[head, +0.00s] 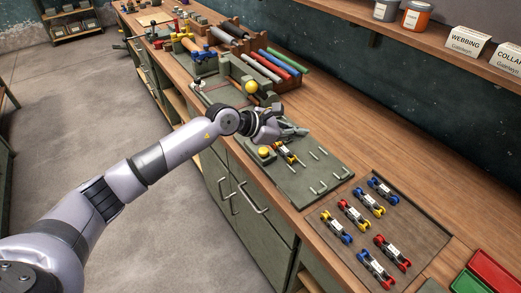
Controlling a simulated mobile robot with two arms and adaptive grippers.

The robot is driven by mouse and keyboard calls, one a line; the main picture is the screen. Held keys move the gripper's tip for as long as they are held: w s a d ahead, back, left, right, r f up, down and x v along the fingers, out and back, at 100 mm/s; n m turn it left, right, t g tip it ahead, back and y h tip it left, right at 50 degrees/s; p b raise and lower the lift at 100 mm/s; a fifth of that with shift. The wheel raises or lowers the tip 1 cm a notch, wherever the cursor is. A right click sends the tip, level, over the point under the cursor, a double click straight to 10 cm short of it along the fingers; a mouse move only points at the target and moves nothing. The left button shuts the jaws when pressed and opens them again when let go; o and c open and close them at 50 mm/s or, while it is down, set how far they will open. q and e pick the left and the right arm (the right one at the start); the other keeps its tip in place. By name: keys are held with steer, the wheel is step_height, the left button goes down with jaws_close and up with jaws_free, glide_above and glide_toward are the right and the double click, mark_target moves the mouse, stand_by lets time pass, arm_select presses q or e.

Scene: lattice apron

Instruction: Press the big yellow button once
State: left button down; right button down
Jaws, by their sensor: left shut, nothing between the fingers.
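A round yellow button (264,152) sits on a grey base at the left edge of a grey-green board (297,190) on the workbench. A second yellow ball (251,87) shows on a grey fixture farther back; I cannot tell whether it is a button or a knob. My left gripper (302,131) is shut and empty. In the picture it is just above and to the right of the nearer yellow button, apart from it, over the board's far end. My right gripper is not in view.
A yellow-and-black link (286,153) and several pegs are on the board. A brown tray (318,225) with several coloured links lies to the right, near red and green bins (494,270). A shelf (440,42) runs above.

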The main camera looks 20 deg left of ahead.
arm_select(q)
steer(key=w+a+m+y, duration=0.2)
steer(key=a+y, duration=0.3)
steer(key=a, duration=0.5)
steer(key=shift+w+m, duration=0.3)
steer(key=b, duration=0.4)
glide_above(265, 151)
step_height(265, 151, down, 8)
steer(key=shift+s+r, duration=0.1)
steer(key=shift+s, duration=0.05)
steer(key=shift+f, duration=0.45)
steer(key=shift+b, duration=0.3)
steer(key=shift+f+b, duration=0.4)
steer(key=shift+b, duration=0.15)
